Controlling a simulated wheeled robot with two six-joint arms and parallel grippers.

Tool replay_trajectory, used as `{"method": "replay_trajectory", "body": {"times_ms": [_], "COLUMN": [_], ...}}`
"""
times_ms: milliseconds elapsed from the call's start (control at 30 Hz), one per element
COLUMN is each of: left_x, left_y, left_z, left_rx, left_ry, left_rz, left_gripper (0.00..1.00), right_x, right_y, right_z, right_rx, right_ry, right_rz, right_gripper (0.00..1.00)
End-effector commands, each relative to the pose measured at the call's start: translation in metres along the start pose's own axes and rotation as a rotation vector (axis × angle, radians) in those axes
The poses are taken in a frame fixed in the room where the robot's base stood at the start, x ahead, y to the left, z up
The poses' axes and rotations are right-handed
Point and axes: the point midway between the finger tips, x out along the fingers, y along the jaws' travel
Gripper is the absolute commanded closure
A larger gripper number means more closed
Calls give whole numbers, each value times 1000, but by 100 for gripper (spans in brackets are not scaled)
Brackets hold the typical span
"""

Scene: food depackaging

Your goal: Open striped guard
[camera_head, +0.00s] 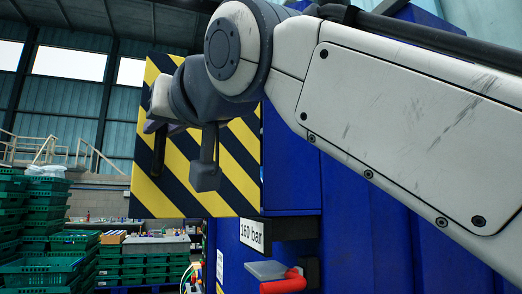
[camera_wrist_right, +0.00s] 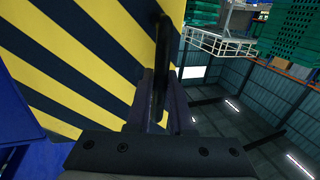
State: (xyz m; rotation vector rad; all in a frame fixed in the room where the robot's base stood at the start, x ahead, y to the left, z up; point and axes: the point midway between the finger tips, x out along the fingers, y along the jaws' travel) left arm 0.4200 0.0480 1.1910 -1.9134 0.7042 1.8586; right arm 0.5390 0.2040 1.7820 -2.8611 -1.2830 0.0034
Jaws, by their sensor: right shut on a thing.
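The guard (camera_head: 228,190) is a flat panel with yellow and black diagonal stripes beside the blue machine in the head view. It also fills the left of the right wrist view (camera_wrist_right: 70,65). A dark bar-shaped handle (camera_head: 159,155) stands at the panel's left part. My right gripper (camera_head: 178,150) is in front of the panel and shut on this handle. In the right wrist view the handle (camera_wrist_right: 161,60) runs between the fingers of my right gripper (camera_wrist_right: 159,88). My right arm hides the panel's upper right part. My left gripper is not in view.
The blue machine (camera_head: 365,230) stands behind my right arm. A "160 bar" label (camera_head: 252,235) and a red-handled lever (camera_head: 283,284) are low on its front. Stacked green crates (camera_head: 45,225) stand at the left. Open space shows beyond the guard in the right wrist view.

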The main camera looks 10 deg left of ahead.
Motion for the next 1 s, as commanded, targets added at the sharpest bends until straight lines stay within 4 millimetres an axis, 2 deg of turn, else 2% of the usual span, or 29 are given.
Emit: {"method": "replay_trajectory", "body": {"times_ms": [167, 200, 267, 300, 667, 767, 1000], "left_x": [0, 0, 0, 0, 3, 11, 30], "left_y": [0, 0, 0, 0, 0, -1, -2], "left_z": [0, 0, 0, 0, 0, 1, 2], "left_rx": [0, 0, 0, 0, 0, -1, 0], "left_ry": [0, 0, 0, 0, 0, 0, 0], "left_rz": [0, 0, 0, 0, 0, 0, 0], "left_gripper": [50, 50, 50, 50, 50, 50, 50], "right_x": [0, 0, 0, 0, -4, -18, -66], "right_y": [0, 0, 0, 0, 0, 0, -1], "right_z": [0, 0, 0, 0, 1, 2, 3], "right_rx": [1, 1, 1, 1, 0, 1, 2], "right_ry": [-1, -1, -1, -1, 1, 3, 3], "right_rz": [-1, -1, -1, 0, 0, -1, -4], "right_gripper": [100, 76, 54, 50, 50, 50, 50]}}
